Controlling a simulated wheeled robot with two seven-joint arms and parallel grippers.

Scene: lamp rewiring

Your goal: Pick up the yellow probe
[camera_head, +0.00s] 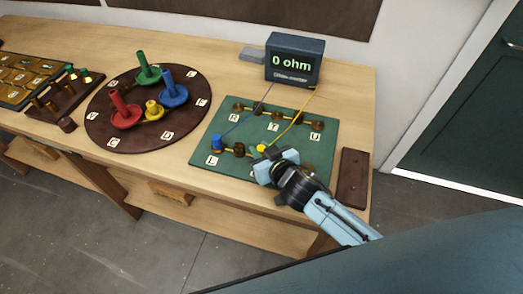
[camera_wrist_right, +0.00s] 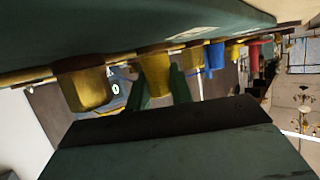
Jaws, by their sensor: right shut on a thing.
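The yellow probe (camera_head: 261,148) is at the front of the green board (camera_head: 210,128) in the head view, with a yellow wire running back to the meter. My right gripper (camera_head: 273,160) is right at it from the front right and is shut on it. The blue probe (camera_head: 217,142) is at the board's left. My left gripper does not show.
The meter (camera_head: 295,59) reads 0 ohm behind the board. Several brass posts stand on the board. A dark round board (camera_head: 100,130) with coloured pegs is to the left. A brown strip (camera_head: 353,178) lies at the table's right edge.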

